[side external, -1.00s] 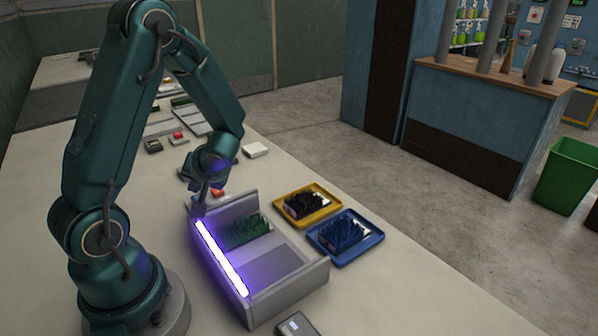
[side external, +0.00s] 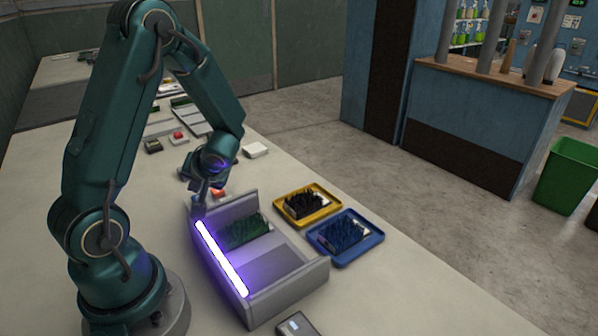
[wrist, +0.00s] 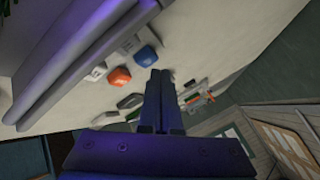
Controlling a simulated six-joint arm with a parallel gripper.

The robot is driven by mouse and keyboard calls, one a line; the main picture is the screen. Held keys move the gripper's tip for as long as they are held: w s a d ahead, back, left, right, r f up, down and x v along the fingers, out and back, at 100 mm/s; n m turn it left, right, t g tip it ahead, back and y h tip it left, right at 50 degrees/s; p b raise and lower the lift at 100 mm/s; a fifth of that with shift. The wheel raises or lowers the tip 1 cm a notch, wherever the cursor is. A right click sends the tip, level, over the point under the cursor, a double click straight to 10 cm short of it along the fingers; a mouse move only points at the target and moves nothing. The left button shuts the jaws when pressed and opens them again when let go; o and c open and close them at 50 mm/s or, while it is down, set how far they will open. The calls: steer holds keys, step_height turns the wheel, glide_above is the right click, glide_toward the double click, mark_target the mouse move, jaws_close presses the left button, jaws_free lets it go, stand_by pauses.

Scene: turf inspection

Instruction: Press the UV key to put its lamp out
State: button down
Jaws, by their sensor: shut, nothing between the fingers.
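The UV lamp (side external: 220,258) is a bright violet-white tube, lit, along the near left edge of a grey inspection tray (side external: 290,296). A green turf piece (side external: 244,231) lies in the tray's far part. My gripper (side external: 199,209) is shut and empty, low beside the tray's far left corner. In the wrist view its fingers (wrist: 160,76) are together, just below a blue key (wrist: 147,56). An orange key (wrist: 119,76) is left of the blue one; it also shows behind the gripper in the side view (side external: 218,192). I cannot read which key is marked UV, nor tell whether the fingers touch one.
A yellow tray (side external: 280,213) with a black turf piece and a blue tray (side external: 376,241) with a blue piece stand right of the grey tray. A grey device (side external: 297,325) is at the front. A white block (side external: 255,150) and small boxes lie farther back.

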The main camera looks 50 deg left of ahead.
steer(key=shift+f, duration=0.2)
steer(key=shift+f, duration=0.3)
steer(key=shift+f, duration=0.25)
stand_by(0.8)
steer(key=shift+r, duration=0.75)
step_height(320, 180, up, 6)
stand_by(0.6)
